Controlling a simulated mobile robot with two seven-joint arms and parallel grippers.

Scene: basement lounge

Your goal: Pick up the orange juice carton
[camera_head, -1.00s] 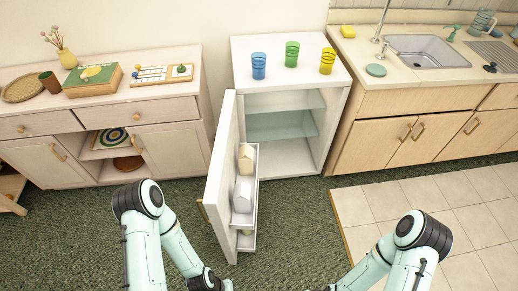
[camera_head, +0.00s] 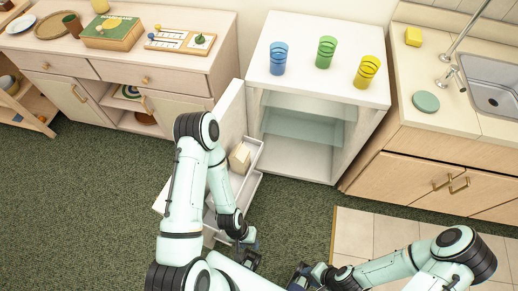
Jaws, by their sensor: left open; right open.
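A beige carton (camera_head: 239,157) stands in the upper door shelf of the small open fridge (camera_head: 300,150). No label shows, so I cannot tell if it is the orange juice. My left arm crosses in front of the open door (camera_head: 232,115) and hides most of the lower door shelves and whatever stands there. My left gripper (camera_head: 249,257) is open, below the carton in the picture and near the door's lower end, apart from the carton. My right gripper (camera_head: 302,275) is open and empty at the bottom middle, right of the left gripper.
Blue (camera_head: 278,59), green (camera_head: 326,52) and yellow (camera_head: 367,71) glasses stand on the fridge top. A sideboard (camera_head: 190,62) is at left and a sink counter (camera_head: 430,100) at right. The fridge's inside looks empty. Green carpet is clear at left.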

